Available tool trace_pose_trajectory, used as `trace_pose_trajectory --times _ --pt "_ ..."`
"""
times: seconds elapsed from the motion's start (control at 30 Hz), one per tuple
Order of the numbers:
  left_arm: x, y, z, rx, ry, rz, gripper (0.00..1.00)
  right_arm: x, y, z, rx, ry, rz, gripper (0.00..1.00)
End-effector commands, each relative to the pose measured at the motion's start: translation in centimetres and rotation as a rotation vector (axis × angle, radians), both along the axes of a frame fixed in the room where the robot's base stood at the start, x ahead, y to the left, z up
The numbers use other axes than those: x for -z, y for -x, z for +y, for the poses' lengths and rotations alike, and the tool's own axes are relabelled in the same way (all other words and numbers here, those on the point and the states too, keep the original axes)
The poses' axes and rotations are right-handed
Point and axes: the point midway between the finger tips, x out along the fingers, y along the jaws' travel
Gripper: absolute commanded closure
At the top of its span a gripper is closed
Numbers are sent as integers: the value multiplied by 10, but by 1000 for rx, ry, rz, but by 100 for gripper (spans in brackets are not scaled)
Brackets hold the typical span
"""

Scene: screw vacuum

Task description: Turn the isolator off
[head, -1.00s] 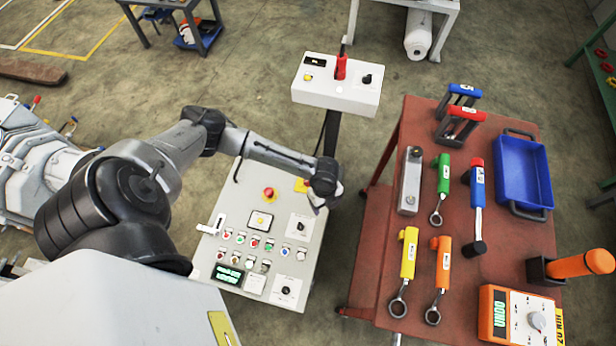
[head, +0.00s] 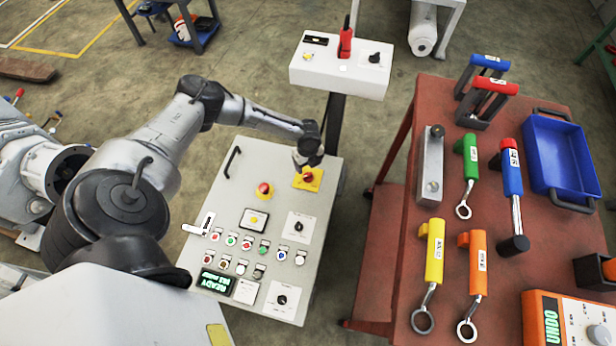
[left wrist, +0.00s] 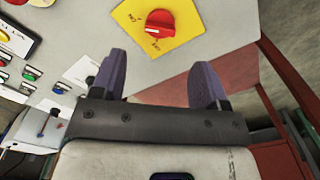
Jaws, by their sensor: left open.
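The isolator is a red rotary knob on a yellow plate (head: 314,184) at the upper right of the grey control panel (head: 230,190). In the left wrist view the red knob (left wrist: 160,23) sits on its yellow plate (left wrist: 186,40), just beyond the fingertips and roughly centred between them. My left gripper (left wrist: 167,72) is open and empty, its two dark fingers apart. In the head view the left gripper (head: 306,160) is over the isolator and hides part of it. My right gripper is in neither view.
The panel also carries a red emergency button (head: 264,190), several small buttons and a green display (head: 215,282). A white box on a post (head: 340,70) stands behind. A red-brown table (head: 395,210) with tools is close on the right.

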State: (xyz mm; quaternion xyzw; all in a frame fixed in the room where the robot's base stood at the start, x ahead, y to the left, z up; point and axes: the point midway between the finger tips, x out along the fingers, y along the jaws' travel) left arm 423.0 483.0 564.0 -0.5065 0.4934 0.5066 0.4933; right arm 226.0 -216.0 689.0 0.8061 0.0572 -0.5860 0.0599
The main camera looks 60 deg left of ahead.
Motion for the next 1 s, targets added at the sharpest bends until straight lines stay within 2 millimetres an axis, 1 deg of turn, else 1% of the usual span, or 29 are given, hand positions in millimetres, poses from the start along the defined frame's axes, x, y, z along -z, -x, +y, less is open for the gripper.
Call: trace_pose_trajectory --times 0.03,0.1,0.3,0.4,0.63,0.97,1.0 --pt "15 0 0 -1 -1 2 32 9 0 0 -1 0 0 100" --pt "28 0 0 -1 0 1 32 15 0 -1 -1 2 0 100" --pt "57 0 0 -1 0 0 32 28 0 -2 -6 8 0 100" --pt "68 0 0 -1 0 1 32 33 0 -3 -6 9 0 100" --pt "80 0 0 -1 1 0 32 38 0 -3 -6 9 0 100" --pt "81 0 0 -1 0 0 32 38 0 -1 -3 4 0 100" --pt "81 0 0 -1 0 0 34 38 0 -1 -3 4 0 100"
